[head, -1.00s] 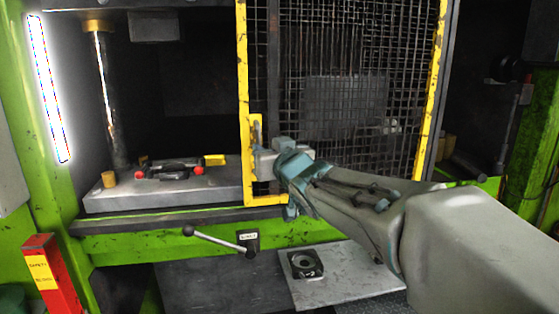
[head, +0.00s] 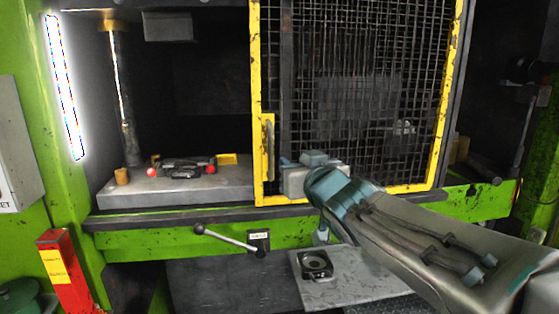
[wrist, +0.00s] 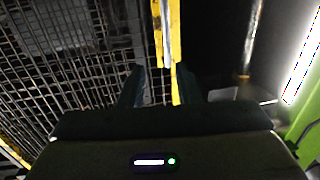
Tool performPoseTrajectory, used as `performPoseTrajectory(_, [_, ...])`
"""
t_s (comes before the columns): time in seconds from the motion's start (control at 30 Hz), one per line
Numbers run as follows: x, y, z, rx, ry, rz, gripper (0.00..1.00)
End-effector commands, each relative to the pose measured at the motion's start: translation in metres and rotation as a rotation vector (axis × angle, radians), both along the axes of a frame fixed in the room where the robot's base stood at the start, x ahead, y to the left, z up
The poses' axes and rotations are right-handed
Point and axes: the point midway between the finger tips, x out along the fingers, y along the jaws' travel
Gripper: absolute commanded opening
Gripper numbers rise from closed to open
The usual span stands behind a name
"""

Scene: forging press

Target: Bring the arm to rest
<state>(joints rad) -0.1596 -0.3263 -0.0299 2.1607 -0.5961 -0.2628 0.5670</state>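My gripper (wrist: 161,80) shows in the wrist view with its two dark fingers apart and nothing between them; beyond the gap is the yellow frame of the mesh guard door. In the head view my gripper (head: 288,170) is in front of the lower left part of the mesh guard door (head: 350,95), just right of its yellow upright handle (head: 268,150). The fingers are mostly hidden there by the gripper body. My arm comes in from the lower right. I cannot tell how far the fingers are from the mesh.
Left of the door the press is open, with a grey bed (head: 180,190) carrying a dark fixture with red knobs. A lever (head: 228,238) sticks out below. A grey plate (head: 345,280) bears a dark block (head: 314,265). A red post (head: 66,270) stands at lower left.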

Motion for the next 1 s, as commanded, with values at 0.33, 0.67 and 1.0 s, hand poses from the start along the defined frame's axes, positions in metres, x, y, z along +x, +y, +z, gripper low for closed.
performPoseTrajectory(0.33, [-0.065, -0.079, -0.140, -0.119, 0.540, -0.282, 0.30])
performPoseTrajectory(0.67, [-0.192, -0.092, -0.248, -0.175, 1.124, -0.282, 0.30])
performPoseTrajectory(1.0, [-0.227, -0.087, -0.265, -0.176, 1.265, -0.238, 0.30])
